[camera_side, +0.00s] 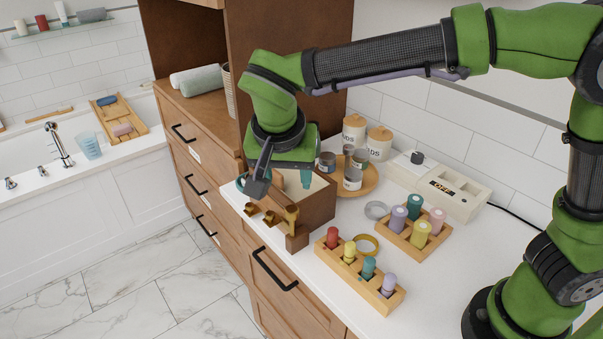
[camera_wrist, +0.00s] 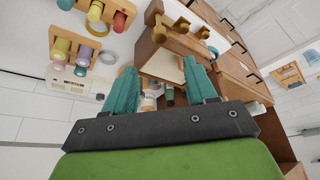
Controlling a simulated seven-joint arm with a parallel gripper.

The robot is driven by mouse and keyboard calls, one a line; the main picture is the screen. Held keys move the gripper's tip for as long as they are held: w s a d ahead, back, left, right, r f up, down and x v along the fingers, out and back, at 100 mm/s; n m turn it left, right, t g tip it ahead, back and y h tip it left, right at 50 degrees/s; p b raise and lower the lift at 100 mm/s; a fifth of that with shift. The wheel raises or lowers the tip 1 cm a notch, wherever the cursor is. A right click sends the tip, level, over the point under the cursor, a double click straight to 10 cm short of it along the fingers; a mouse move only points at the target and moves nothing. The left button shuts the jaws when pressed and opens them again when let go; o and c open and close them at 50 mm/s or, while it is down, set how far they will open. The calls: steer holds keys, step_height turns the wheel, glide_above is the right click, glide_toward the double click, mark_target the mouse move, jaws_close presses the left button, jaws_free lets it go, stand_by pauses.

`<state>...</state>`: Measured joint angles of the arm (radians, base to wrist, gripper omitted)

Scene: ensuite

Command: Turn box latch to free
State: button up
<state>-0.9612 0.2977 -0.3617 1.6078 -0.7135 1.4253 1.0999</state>
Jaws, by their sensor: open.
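The wooden box (camera_side: 318,208) stands at the counter's front edge, below my gripper. Its light interior shows in the wrist view (camera_wrist: 163,66). A brass latch piece (camera_side: 291,217) stands upright by the box's front corner, above a small wooden block (camera_side: 297,239). Brass pieces also show in the wrist view (camera_wrist: 154,12); which one turns is unclear. My gripper (camera_side: 274,183) is over the box, its teal fingers spread apart with nothing between them. They show in the wrist view (camera_wrist: 160,67) too. The arm hides part of the box top in the side view.
Brass hooks (camera_side: 258,213) project at the front edge. Two wooden peg racks (camera_side: 340,277) and (camera_side: 400,240) stand right of the box. Counter between box and racks is narrow.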

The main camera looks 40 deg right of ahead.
mark_target(292, 209)
steer(key=x, duration=1.2)
jaws_close()
